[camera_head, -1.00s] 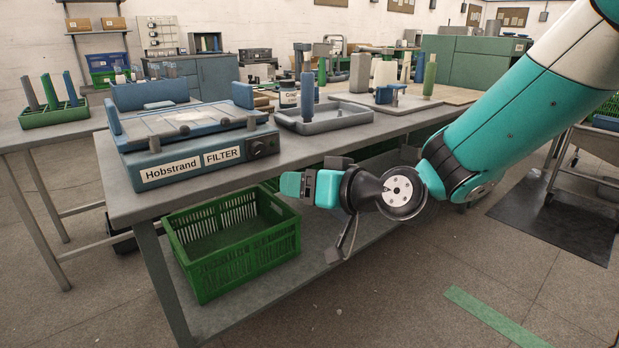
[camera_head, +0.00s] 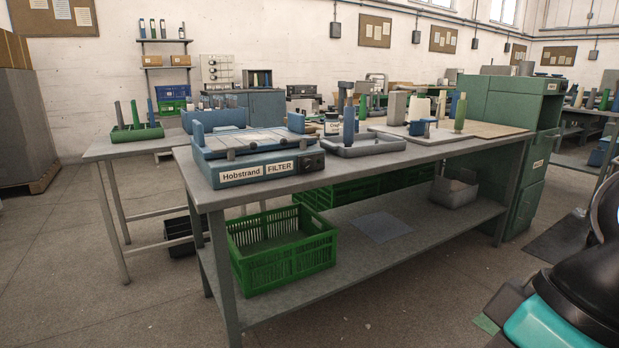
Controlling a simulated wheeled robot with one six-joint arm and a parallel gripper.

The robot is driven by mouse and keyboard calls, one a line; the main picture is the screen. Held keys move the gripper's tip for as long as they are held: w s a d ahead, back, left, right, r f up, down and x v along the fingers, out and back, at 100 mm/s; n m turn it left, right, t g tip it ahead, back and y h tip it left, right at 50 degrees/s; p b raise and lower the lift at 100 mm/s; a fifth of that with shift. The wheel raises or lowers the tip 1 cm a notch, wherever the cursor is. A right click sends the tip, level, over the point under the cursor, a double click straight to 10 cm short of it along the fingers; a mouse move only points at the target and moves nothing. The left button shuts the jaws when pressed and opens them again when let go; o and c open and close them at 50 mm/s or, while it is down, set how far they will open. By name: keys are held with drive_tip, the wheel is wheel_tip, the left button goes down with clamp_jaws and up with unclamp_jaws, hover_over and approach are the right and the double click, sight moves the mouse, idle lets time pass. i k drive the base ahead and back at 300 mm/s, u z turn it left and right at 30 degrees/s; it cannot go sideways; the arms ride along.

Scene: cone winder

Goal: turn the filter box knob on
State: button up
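The blue filter box (camera_head: 236,178) sits on the near left end of the grey workbench (camera_head: 330,178), with labels "Hobstrand" and "FILTER" on its front. Its dark knob (camera_head: 311,162) is at the right end of the front face, right of the FILTER label. The knob is small here and I cannot read its setting. My gripper is not in view. Only black and teal parts of my arm show at the lower right, well away from the box.
A grey tray (camera_head: 372,148) with a blue post stands right of the box. A green crate (camera_head: 283,265) rests on the lower shelf. A green cabinet (camera_head: 500,120) stands at the bench's far end. The floor before the bench is clear.

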sight(307, 164)
drive_tip(key=u, duration=0.3)
drive_tip(key=i, duration=1.15)
drive_tip(key=z, duration=0.3)
